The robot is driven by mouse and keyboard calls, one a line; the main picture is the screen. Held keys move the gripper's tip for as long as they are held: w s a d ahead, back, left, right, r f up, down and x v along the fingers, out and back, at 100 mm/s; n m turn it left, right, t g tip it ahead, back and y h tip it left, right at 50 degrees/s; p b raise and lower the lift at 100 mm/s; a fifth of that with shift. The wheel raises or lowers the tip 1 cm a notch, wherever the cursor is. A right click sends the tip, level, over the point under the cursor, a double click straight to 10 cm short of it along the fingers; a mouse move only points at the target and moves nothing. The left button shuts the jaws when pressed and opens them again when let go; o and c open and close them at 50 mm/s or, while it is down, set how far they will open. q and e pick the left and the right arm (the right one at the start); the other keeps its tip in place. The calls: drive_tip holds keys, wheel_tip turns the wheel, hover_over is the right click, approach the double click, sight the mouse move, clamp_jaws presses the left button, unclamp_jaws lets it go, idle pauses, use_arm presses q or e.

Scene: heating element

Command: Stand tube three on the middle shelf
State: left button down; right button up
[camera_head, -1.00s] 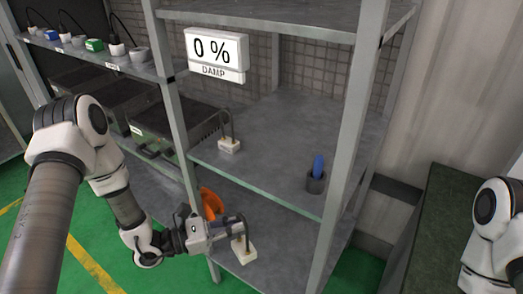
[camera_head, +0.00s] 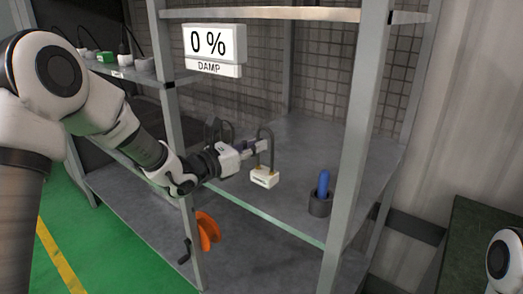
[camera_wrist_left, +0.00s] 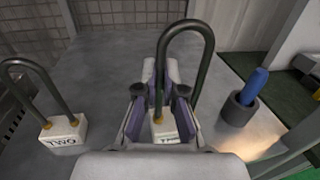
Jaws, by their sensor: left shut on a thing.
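The middle shelf (camera_head: 300,217) is a grey metal surface. My left gripper (camera_head: 262,147) is shut on the dark U-shaped tube with a white block base (camera_head: 264,178), taken as tube three, and holds it upright over the shelf. I cannot tell whether its base touches the shelf. In the left wrist view the tube's loop (camera_wrist_left: 206,62) rises between the fingers (camera_wrist_left: 158,100), and its label is mostly hidden. Tube two (camera_wrist_left: 64,133) stands at the left in that view; in the head view it is largely behind the gripper. My right gripper is out of view.
A blue rod (camera_head: 323,186) stands in a dark cup (camera_head: 320,205) on the shelf, right of the held tube. A sign (camera_head: 214,46) reads 0 % DAMP. An orange wheel (camera_head: 207,231) hangs below the shelf edge.

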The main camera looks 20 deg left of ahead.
use_arm(q)
drive_tip(key=w+f+p, duration=0.1)
drive_tip(key=w+f, duration=0.3)
drive_tip(key=shift+w+d+f, duration=0.1)
drive_tip(key=shift+w+d, duration=0.05)
drive_tip(key=shift+w, duration=0.05)
drive_tip(key=c, duration=1.3)
unclamp_jaws()
